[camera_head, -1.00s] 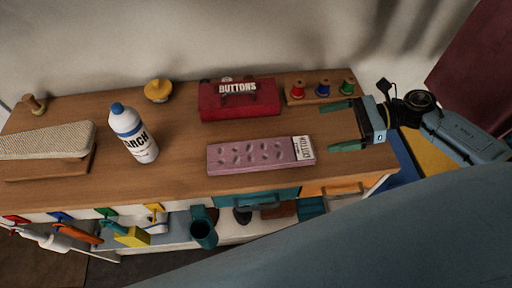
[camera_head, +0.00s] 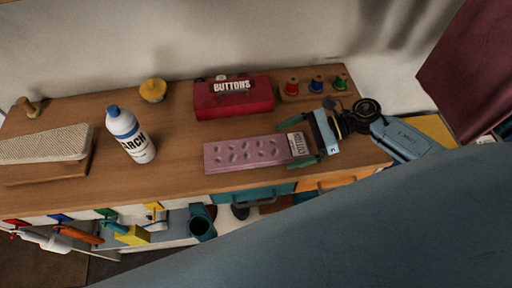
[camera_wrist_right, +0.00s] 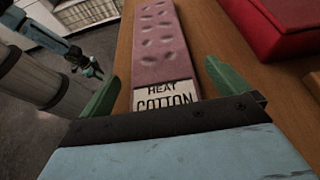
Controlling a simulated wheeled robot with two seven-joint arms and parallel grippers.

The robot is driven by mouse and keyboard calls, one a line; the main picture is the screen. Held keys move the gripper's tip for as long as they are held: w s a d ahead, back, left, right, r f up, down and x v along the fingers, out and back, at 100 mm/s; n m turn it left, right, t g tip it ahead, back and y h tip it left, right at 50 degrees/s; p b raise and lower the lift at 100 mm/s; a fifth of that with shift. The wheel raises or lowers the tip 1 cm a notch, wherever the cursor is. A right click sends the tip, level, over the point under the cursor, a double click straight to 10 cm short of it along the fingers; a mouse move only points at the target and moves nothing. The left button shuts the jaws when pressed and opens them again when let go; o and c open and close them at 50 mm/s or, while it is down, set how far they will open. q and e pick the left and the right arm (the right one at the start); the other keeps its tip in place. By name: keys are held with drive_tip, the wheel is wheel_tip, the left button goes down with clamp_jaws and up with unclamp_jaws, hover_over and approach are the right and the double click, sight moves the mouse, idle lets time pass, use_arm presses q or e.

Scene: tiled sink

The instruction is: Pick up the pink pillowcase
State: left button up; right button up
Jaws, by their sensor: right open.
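The pink pillowcase (camera_head: 245,153) lies flat and folded on the wooden top in the head view, with a white "HEAT COTTON" label (camera_head: 297,144) at its right end. In the right wrist view the pillowcase (camera_wrist_right: 160,45) runs away from me, label end nearest. My right gripper (camera_head: 289,145) is open, its green fingers on either side of the label end. It also shows in the right wrist view (camera_wrist_right: 158,85), with the pillowcase between the fingers. What looks like my left gripper (camera_wrist_right: 92,68) is small at the upper left of the right wrist view; its jaw opening is unclear.
The red buttons box (camera_head: 234,98) stands just behind the pillowcase. A spool rack (camera_head: 318,92) is at the back right. A white and blue bottle (camera_head: 131,135) stands to the left, with a padded board (camera_head: 45,145) farther left. Tools hang along the front.

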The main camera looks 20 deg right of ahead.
drive_tip(key=shift+x, duration=1.05)
drive_tip(key=c, duration=1.1)
drive_tip(key=shift+o, duration=0.2)
drive_tip(key=shift+r, duration=0.1)
